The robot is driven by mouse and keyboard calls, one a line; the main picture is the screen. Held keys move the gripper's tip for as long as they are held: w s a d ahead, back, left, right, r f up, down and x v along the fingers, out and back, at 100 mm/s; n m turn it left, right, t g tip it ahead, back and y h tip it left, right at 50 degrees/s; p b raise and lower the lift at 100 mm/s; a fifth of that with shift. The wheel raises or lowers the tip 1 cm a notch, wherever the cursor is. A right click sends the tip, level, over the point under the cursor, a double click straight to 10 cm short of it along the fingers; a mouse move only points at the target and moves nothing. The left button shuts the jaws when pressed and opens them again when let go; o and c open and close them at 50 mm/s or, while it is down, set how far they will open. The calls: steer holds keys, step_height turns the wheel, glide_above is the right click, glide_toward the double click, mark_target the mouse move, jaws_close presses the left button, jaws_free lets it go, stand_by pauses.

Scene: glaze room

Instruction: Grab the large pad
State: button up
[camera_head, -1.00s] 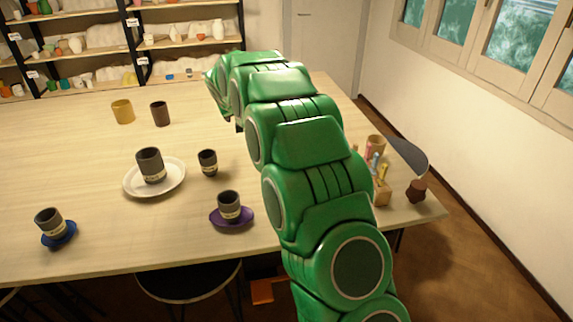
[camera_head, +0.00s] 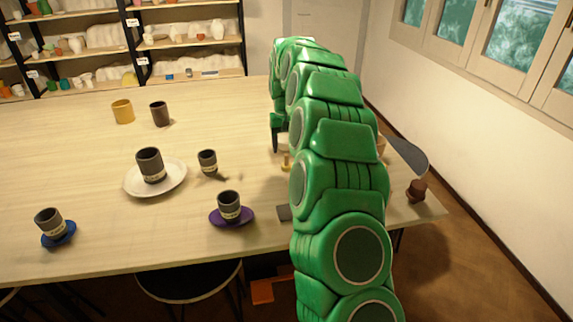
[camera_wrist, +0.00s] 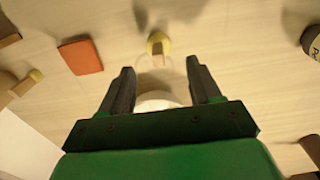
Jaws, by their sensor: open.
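My gripper (camera_wrist: 160,66) is open, its two fingers spread above the table with nothing held between them. In the head view my gripper (camera_head: 277,135) points down over the right part of the table. An orange-red flat square pad (camera_wrist: 80,56) lies left of the fingers in the wrist view. I cannot tell which of these is the large pad. A yellow-tipped wooden piece (camera_wrist: 158,44) lies just beyond the fingertips. A pale round thing (camera_wrist: 157,99) shows between the fingers.
A brown pot (camera_head: 417,190) stands near the right edge.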

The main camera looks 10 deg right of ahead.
mark_target(287, 154)
steer(key=shift+d+f, duration=0.1)
steer(key=shift+f, duration=3.3)
steer(key=shift+c, duration=0.2)
steer(key=c, duration=1.1)
steer(key=shift+r, duration=0.15)
